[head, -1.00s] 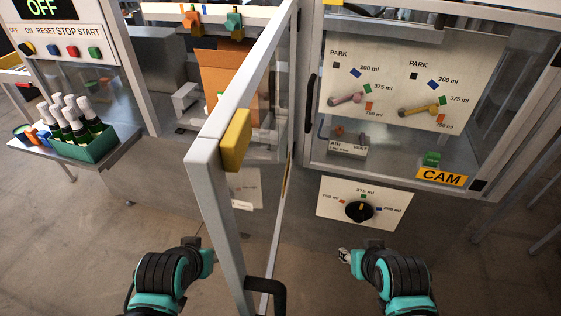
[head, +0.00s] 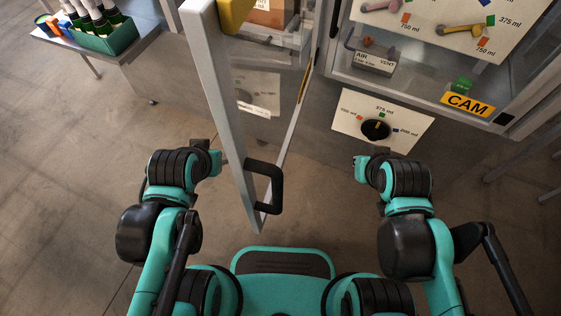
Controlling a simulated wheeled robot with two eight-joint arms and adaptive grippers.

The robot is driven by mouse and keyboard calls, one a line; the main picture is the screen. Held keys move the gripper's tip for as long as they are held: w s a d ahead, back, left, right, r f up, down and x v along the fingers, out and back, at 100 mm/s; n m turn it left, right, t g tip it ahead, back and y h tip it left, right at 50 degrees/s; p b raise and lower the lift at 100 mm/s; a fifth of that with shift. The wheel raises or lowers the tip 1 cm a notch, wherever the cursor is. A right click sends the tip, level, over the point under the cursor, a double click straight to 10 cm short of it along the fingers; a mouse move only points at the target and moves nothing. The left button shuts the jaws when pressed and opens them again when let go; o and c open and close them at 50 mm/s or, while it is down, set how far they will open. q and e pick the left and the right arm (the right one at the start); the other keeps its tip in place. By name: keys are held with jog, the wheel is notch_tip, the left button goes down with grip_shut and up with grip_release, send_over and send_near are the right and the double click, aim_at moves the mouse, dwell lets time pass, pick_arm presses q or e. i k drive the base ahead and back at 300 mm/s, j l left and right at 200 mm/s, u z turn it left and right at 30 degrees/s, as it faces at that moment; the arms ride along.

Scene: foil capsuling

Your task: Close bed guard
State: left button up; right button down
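The bed guard is a clear door in a pale frame (head: 222,100), swung open toward me between my two arms. Its black handle (head: 276,190) is at the lower end of the frame and nothing grips it. My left gripper (head: 213,150) is just left of the door frame; whether it touches is unclear. My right gripper (head: 361,168) is to the right of the handle, apart from it. Both grippers are mostly hidden by their own wrists, so their fingers cannot be made out.
A panel with a black knob (head: 376,130) is on the machine front behind my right arm. A yellow CAM label (head: 467,105) is above right. A side shelf (head: 118,62) with a green crate of bottles stands at upper left. The floor at left is clear.

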aim_at(205, 22)
jog(key=k+l+u, duration=0.1)
jog(key=l+u, duration=0.25)
jog(key=k+l+u, duration=0.2)
jog(key=l+u, duration=0.15)
jog(key=k+l+u, duration=0.2)
jog(key=l+u, duration=0.2)
jog(key=k+l+u, duration=0.1)
jog(key=l, duration=0.25)
